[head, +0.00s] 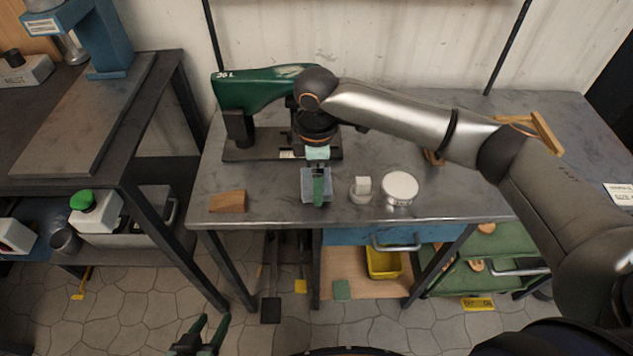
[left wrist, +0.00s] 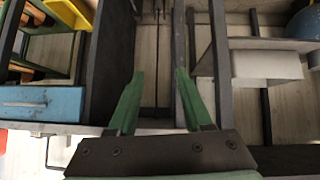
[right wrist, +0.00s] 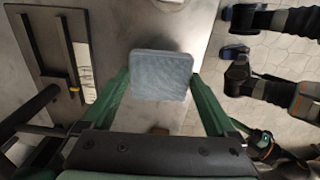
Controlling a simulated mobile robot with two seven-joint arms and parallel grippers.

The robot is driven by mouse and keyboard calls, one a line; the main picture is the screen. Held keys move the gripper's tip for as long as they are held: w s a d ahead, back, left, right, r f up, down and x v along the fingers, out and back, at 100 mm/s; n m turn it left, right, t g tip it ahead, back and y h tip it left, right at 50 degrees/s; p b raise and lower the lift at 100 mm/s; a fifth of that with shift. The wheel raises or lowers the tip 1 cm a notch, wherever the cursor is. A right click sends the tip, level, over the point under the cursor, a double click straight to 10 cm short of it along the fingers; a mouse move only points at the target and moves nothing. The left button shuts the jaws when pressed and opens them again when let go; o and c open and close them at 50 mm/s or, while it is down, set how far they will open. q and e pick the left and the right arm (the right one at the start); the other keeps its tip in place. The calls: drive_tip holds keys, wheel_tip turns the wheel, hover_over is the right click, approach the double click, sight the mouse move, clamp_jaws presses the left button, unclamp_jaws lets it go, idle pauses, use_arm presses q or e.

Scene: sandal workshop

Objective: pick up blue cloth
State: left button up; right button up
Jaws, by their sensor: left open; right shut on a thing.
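The blue cloth (right wrist: 161,75) is a folded grey-blue pad with rounded corners, between the green fingers of my right gripper (right wrist: 162,92) in the right wrist view. My right gripper is shut on it. In the head view the cloth (head: 309,183) is near the table's front edge, partly hidden by a green finger. I cannot tell how far it is above the tabletop. My left gripper (head: 203,333) is open and empty at the bottom of the head view, in front of the table. Its spread fingers also show in the left wrist view (left wrist: 157,95).
On the metal table (head: 270,215) are a green sewing machine (head: 240,90), a wooden wedge (head: 228,201), a small white container (head: 361,189) and a round white tin (head: 400,187). A second table (head: 140,140) stands left. A yellow bin (head: 383,264) is below.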

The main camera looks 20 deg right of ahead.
use_arm(q)
drive_tip(key=p, duration=0.1)
drive_tip(key=a+r+p, duration=0.1)
drive_tip(key=shift+s+a+r+p, duration=0.2)
drive_tip(key=shift+s+a+p, duration=0.05)
drive_tip(key=shift+s+p, duration=0.15)
use_arm(e)
drive_tip(key=s+d+r, duration=0.7)
drive_tip(key=s+r, duration=0.3)
drive_tip(key=s, duration=0.2)
drive_tip(key=shift+r, duration=0.15)
drive_tip(key=shift+s, duration=0.1)
